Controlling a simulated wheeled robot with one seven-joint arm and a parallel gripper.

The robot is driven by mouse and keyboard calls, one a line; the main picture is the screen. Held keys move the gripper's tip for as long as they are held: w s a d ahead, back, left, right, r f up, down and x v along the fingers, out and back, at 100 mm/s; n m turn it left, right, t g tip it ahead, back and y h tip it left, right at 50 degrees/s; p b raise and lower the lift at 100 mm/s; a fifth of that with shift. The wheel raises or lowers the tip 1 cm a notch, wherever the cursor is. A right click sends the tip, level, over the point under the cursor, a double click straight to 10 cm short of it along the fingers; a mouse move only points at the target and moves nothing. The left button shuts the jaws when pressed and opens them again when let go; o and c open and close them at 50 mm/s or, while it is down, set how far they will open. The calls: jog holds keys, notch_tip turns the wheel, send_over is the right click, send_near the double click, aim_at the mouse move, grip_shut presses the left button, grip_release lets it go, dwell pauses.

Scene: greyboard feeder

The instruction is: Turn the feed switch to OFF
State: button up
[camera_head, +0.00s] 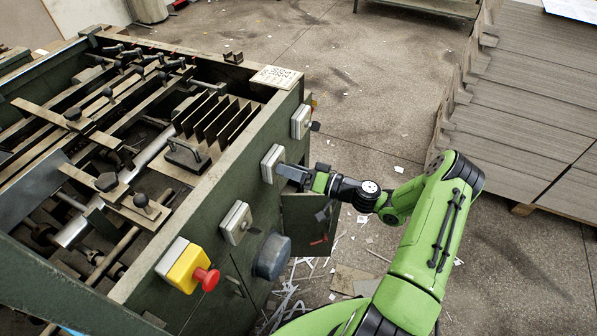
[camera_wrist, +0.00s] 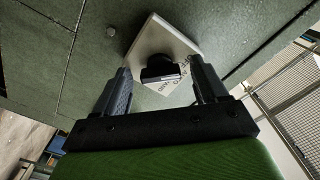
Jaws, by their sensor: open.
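The switch box is a pale plate (camera_head: 272,163) on the green side panel of the machine, the one my gripper (camera_head: 290,172) is in front of. In the wrist view, the plate (camera_wrist: 150,40) is tilted in the picture and carries a black knob (camera_wrist: 162,70). My gripper (camera_wrist: 160,68) is open, with one dark finger on each side of the knob. A gap shows on both sides; I cannot tell how deep the knob sits between the fingertips. In the head view the gripper hides the knob.
Similar boxes sit on the panel nearby, one (camera_head: 301,122) farther back and one (camera_head: 236,222) nearer. A yellow box with a red button (camera_head: 206,278) and a dark round handwheel (camera_head: 271,257) are at the front.

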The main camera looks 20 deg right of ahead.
jog(key=p+v, duration=0.1)
jog(key=v, duration=1.4)
jog(key=shift+s+d, duration=0.25)
jog(key=shift+r, duration=0.1)
jog(key=s+a+r+n+g+h+p, duration=0.2)
jog(key=s+a+r+g+h, duration=0.15)
jog(key=a+r+g, duration=0.35)
jog(key=s+a+r+n+g+h+p, duration=0.1)
jog(key=s+a+r+g+h+p, duration=0.3)
jog(key=a+r, duration=0.4)
jog(key=s+r+m+t+h, duration=0.3)
jog(key=s+r+h, duration=0.2)
jog(key=s+r, duration=0.5)
notch_tip(320, 180, up, 2)
jog(key=shift+s+d+r+t+p, duration=0.15)
jog(key=shift+s+d+t+p, duration=0.25)
jog(key=shift+d+p, duration=0.1)
